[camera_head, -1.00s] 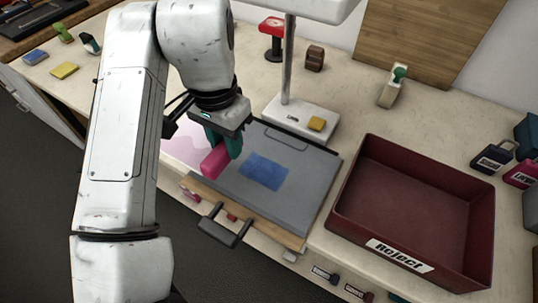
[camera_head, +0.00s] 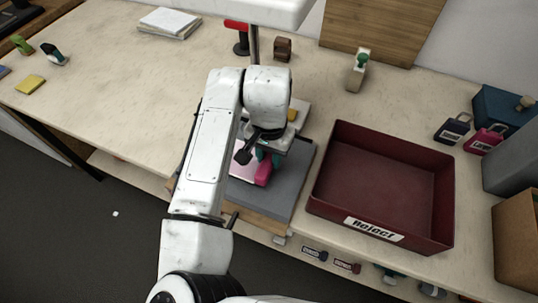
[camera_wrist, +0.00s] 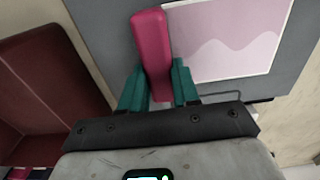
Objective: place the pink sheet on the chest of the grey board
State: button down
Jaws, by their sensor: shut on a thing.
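My gripper (camera_head: 264,158) has teal fingers, which are shut on a magenta grip bar (camera_head: 264,174). In the wrist view the bar (camera_wrist: 151,45) stands between the fingers (camera_wrist: 158,86), along one edge of the pink sheet (camera_wrist: 225,38). The sheet is pale pink with a wavy lighter band. The grey board (camera_head: 293,182) lies under the gripper, and the sheet (camera_head: 243,172) is over its left part. The wrist view shows grey board (camera_wrist: 100,35) around the sheet. I cannot tell whether the sheet touches the board. My arm hides part of both.
A dark red tray (camera_head: 375,185) labelled Reject stands close to the right of the board. Padlocks (camera_head: 455,128) and boxes (camera_head: 515,240) are at the far right. The bench at left is mostly clear.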

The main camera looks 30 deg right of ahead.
jog(key=shift+f, duration=0.8)
jog(key=shift+f, duration=0.1)
jog(key=c, duration=0.8)
grip_release()
jog(key=shift+r+b, duration=0.5)
jog(key=shift+r, duration=3.4)
jog(key=shift+a, duration=0.1)
